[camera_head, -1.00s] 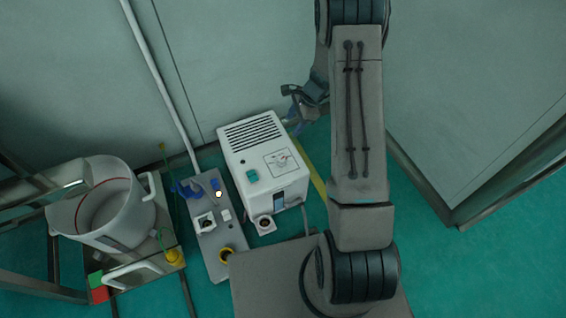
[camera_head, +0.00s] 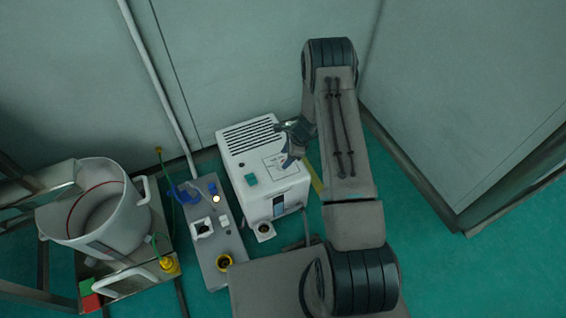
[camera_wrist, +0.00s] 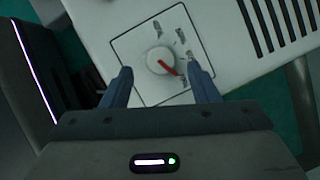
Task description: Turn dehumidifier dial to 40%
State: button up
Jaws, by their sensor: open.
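The dehumidifier (camera_head: 240,162) is a white box with a slotted top, standing on the floor by the wall. Its dial (camera_wrist: 161,61) is a round white knob with a red pointer on a square marked panel (camera_wrist: 139,41). In the wrist view the pointer aims toward the lower right; the markings are too blurred to read. My gripper (camera_wrist: 163,82) is open, its two blue-grey fingers on either side of the dial in the picture. Contact cannot be told. In the head view my gripper (camera_head: 283,145) is over the box's right side and partly hides the panel.
A green button (camera_head: 251,180) is on the box's top. Left of it are a grey control panel (camera_head: 203,255) and a large white pot (camera_head: 130,225) on a stand. Green floor is clear to the right of my arm.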

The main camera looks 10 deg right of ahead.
aim_at(282, 162)
jog(key=shift+x, duration=1.7)
jog(key=c, duration=1)
